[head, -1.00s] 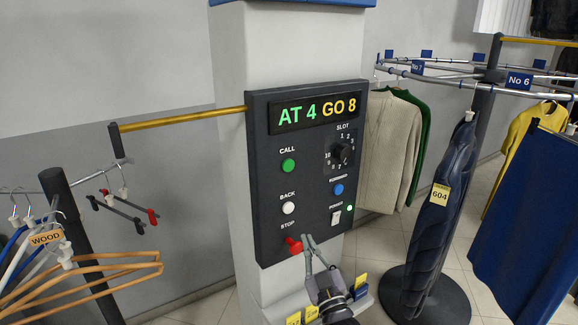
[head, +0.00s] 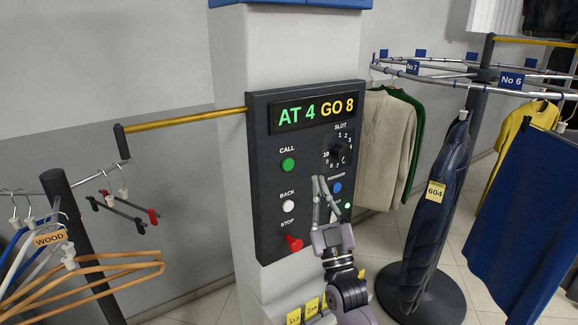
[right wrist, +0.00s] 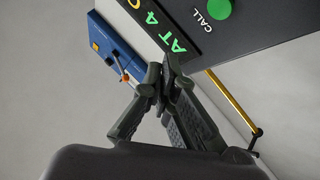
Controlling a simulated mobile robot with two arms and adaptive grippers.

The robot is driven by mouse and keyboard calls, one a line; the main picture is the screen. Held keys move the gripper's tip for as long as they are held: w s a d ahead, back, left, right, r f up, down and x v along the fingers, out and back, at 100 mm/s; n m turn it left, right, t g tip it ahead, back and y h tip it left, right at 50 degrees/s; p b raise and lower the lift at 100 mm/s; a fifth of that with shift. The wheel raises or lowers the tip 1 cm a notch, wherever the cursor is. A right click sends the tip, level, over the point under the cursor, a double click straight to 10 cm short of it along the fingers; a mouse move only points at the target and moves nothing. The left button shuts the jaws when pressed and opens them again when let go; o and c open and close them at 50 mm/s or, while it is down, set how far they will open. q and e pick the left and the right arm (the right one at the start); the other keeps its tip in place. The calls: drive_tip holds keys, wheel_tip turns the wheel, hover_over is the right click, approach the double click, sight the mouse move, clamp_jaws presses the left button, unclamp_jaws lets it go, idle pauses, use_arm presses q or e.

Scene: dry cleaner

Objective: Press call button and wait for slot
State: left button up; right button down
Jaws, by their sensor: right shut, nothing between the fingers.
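The dark control panel (head: 265,228) is on a pale column, its display (head: 306,113) reading "AT 4 GO 8". The green CALL button (head: 288,165) is at its upper left and is uncovered. The green button also shows in the right wrist view (right wrist: 218,9), at the top edge. My right gripper (head: 320,182) is shut and empty, in front of the panel's right half, right of and below the CALL button and apart from it. It partly covers the area by the power switch. The slot dial (head: 340,153) is above the fingertips. My left gripper is out of view.
A white BACK button (head: 288,206), a red STOP button (head: 294,242) and a blue FORWARD button (head: 337,187) are on the panel. A yellow bar (head: 185,119) sticks out left. Hangers (head: 90,275) hang at left. Garments on a rail, including a dark bag (head: 428,240), are at right.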

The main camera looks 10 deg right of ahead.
sight(288, 165)
drive_tip(key=shift+w+a+b, duration=0.5)
drive_tip(key=shift+w+b, duration=0.25)
drive_tip(key=shift+w, duration=0.6)
drive_tip(key=shift+w+a+b, duration=0.5)
drive_tip(key=shift+w+b, duration=0.3)
drive_tip(key=shift+w, duration=0.6)
drive_tip(key=shift+w+a+b, duration=0.5)
drive_tip(key=shift+w+b, duration=0.25)
drive_tip(key=shift+w, duration=0.6)
drive_tip(key=shift+w, duration=0.1)
drive_tip(key=shift+w+a, duration=0.15)
drive_tip(key=shift+w, duration=0.15)
drive_tip(key=shift+w+a+b, duration=0.15)
drive_tip(key=shift+w+b, duration=0.25)
drive_tip(key=shift+b, duration=0.25)
drive_tip(key=shift+s, duration=0.15)
drive_tip(key=shift+s+d+p, duration=0.3)
drive_tip(key=shift+s+p, duration=0.3)
drive_tip(key=shift+s, duration=0.1)
